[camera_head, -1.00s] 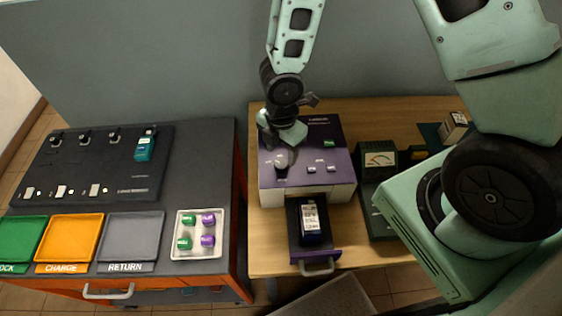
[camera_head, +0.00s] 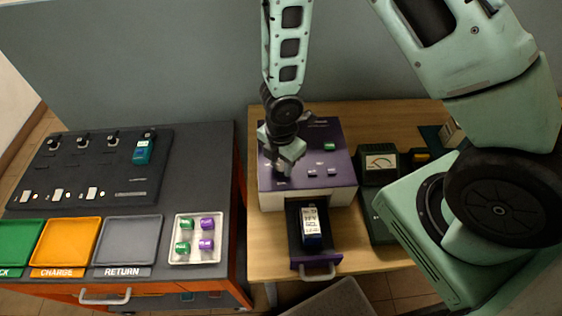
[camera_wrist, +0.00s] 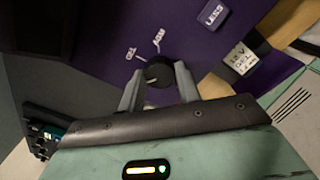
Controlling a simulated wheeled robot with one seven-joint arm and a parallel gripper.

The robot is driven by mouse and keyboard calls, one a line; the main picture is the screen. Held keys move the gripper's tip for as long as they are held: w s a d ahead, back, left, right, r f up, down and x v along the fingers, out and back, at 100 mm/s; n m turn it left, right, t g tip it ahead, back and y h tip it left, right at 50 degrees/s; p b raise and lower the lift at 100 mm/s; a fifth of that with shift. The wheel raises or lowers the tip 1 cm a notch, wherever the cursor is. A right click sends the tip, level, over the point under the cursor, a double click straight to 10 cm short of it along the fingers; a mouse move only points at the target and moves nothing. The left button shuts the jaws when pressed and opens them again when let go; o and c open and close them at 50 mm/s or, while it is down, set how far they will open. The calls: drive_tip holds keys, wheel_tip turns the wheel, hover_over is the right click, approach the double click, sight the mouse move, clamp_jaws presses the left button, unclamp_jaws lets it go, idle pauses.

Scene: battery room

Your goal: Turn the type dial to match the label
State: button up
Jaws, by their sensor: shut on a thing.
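The dark round type dial (camera_wrist: 158,73) sits on the purple top of the tester (camera_head: 335,163). My gripper (camera_wrist: 158,86) is shut on it, one finger on each side; in the head view my gripper (camera_head: 283,170) hides the dial. White marks on the panel beside the dial appear to read GEL (camera_wrist: 131,54) and AGM (camera_wrist: 158,37). A short pale mark shows on the dial; its exact setting is unclear. A battery (camera_head: 311,227) with a white label lies in the tester's pulled-out drawer (camera_head: 317,267). In the wrist view the label (camera_wrist: 240,58) appears to read 12 V GEL.
A green meter (camera_head: 380,163) stands right of the tester. A grey bench at left holds a dark charger (camera_head: 92,178), green, orange and grey (camera_head: 128,240) trays, and a white tray (camera_head: 195,259) with several green and purple caps. A green button (camera_head: 301,146) is on the tester.

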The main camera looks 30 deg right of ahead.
drive_tip(key=m+b, duration=0.2)
drive_tip(key=m, duration=0.3)
drive_tip(key=shift+m, duration=0.4)
drive_tip(key=m+b, duration=0.2)
drive_tip(key=m, duration=0.2)
drive_tip(key=shift+m, duration=0.4)
idle(0.4)
drive_tip(key=o, duration=1)
drive_tip(key=shift+c, duration=0.2)
drive_tip(key=shift+r, duration=0.1)
